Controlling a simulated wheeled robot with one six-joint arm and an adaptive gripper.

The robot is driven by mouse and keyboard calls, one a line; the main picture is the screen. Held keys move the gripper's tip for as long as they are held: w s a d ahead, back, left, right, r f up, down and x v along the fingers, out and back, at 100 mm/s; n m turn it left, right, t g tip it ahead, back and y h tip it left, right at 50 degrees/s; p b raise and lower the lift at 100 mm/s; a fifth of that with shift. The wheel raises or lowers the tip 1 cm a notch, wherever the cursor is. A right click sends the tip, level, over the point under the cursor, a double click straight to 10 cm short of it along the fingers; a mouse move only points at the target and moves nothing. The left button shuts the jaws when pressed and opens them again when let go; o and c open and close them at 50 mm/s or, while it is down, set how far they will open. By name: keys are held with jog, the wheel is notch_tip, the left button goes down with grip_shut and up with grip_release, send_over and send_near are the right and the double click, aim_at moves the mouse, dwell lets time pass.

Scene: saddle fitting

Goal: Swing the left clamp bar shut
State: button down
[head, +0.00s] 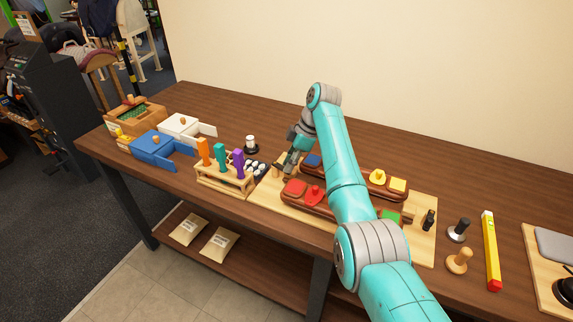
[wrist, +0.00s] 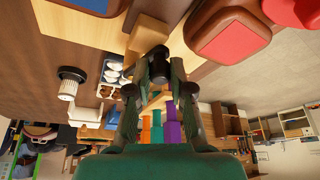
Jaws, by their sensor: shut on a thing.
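My gripper (wrist: 152,78) points down at the left end of the light wooden fitting board (head: 262,197). Its fingers are closed around a black knob (wrist: 152,55), which appears to be the handle of the left clamp bar. A pale wooden block (wrist: 150,32) shows beside the knob in the wrist view. The bar itself is mostly hidden by the fingers, so its angle cannot be told. Two brown saddle bars lie on the board; the front one (head: 325,212) has a red pad (head: 294,188) close to my gripper (head: 287,163), and the rear one has a blue pad (head: 313,160).
My arm crosses over the board and hides its middle. A black upright handle (head: 429,219) stands at the board's right end. Left are a tool rack (head: 222,180), a blue box (head: 157,147) and a white box (head: 182,127). A yellow level (head: 491,250) lies right.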

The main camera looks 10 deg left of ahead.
jog(key=shift+w+d+n+g, duration=0.2)
jog(key=shift+w+n+g, duration=0.15)
jog(key=shift+n, duration=0.35)
jog(key=c, duration=1)
grip_release()
jog(key=shift+c, duration=0.2)
jog(key=shift+w, duration=0.1)
jog(key=v, duration=1.2)
jog(key=shift+a, duration=0.15)
